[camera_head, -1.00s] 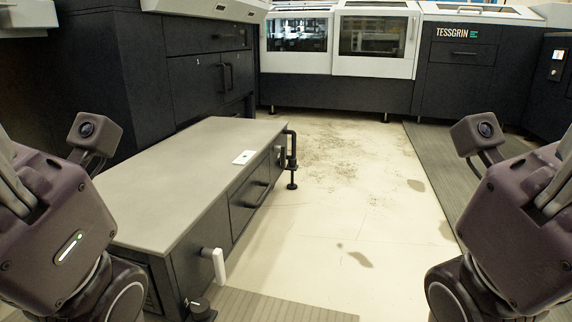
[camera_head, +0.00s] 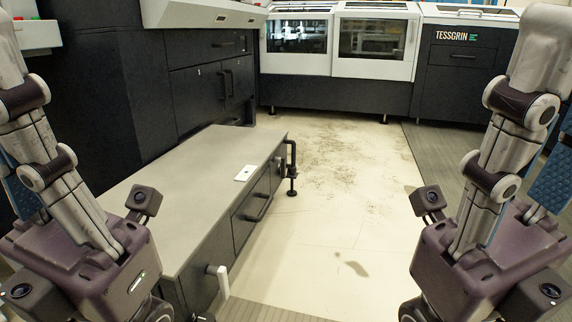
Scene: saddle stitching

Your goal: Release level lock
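A low bench-like unit has a grey top (camera_head: 190,190) and dark drawers. A white lever handle (camera_head: 222,280) hangs down at its near corner. Another small pale lever (camera_head: 279,165) shows at the far end, beside a black post with a foot (camera_head: 292,170). I cannot tell which lever is the level lock.
A white and black machine (camera_head: 375,55) stands along the back. The pale floor (camera_head: 340,200) between is open, with dark stains.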

